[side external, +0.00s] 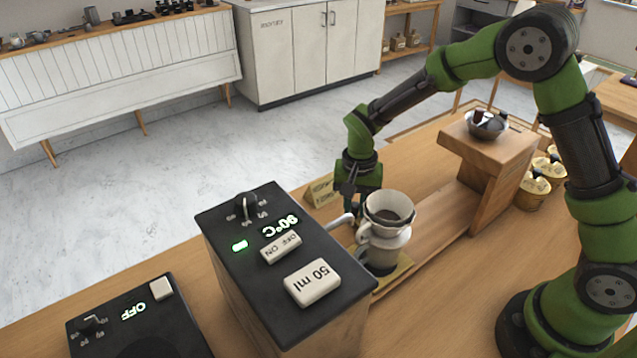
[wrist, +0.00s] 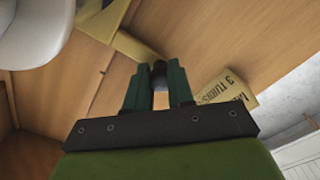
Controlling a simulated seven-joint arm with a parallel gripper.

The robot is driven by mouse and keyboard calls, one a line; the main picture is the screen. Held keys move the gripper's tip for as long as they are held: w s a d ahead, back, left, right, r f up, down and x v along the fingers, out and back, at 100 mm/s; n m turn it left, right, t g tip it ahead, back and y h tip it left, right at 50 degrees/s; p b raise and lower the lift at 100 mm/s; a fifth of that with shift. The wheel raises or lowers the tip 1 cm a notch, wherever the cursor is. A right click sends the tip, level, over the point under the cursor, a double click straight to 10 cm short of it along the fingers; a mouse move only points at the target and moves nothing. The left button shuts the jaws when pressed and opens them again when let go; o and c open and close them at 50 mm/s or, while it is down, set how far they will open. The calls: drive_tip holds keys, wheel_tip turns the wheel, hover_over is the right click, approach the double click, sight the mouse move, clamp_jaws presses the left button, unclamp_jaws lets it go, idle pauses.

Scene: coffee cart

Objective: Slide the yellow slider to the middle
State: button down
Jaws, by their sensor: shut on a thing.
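The yellow slider (side external: 396,275) is a flat yellow plate under the white carafe and dripper (side external: 388,225), beside the black-topped machine. In the wrist view, a yellow arm of the slider (wrist: 132,45) reaches to the fingers of my gripper (wrist: 160,80). My gripper is shut on the slider's end, where a dark rounded knob shows between the fingers. In the side view, my gripper (side external: 352,198) points down behind the carafe. The carafe and machine hide the grasp and much of the slider there.
A wooden stand (side external: 490,160) holding a metal bowl (side external: 485,124) is at the right. A small lettered sign (side external: 321,190) is near my gripper; it also shows in the wrist view (wrist: 229,90).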

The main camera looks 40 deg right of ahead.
drive_tip(key=d, duration=1)
drive_tip(key=shift+d, duration=0.1)
drive_tip(key=c, duration=1)
unclamp_jaws()
wheel_tip(320, 180, up, 17)
drive_tip(key=shift+f, duration=0.1)
drive_tip(key=s+a+r+n+t, duration=0.1)
drive_tip(key=s+a+t, duration=0.1)
drive_tip(key=s, duration=0.4)
drive_tip(key=s+a+r+n+t+y, duration=0.1)
drive_tip(key=s+a+r+n+t, duration=0.1)
drive_tip(key=s, duration=0.4)
drive_tip(key=s+a+r+n+t+y, duration=0.1)
drive_tip(key=s+a+r+n+t, duration=0.1)
drive_tip(key=s, duration=0.5)
drive_tip(key=shift+a+r+t, duration=0.2)
drive_tip(key=shift+a+t, duration=0.25)
drive_tip(key=shift+t, duration=0.15)
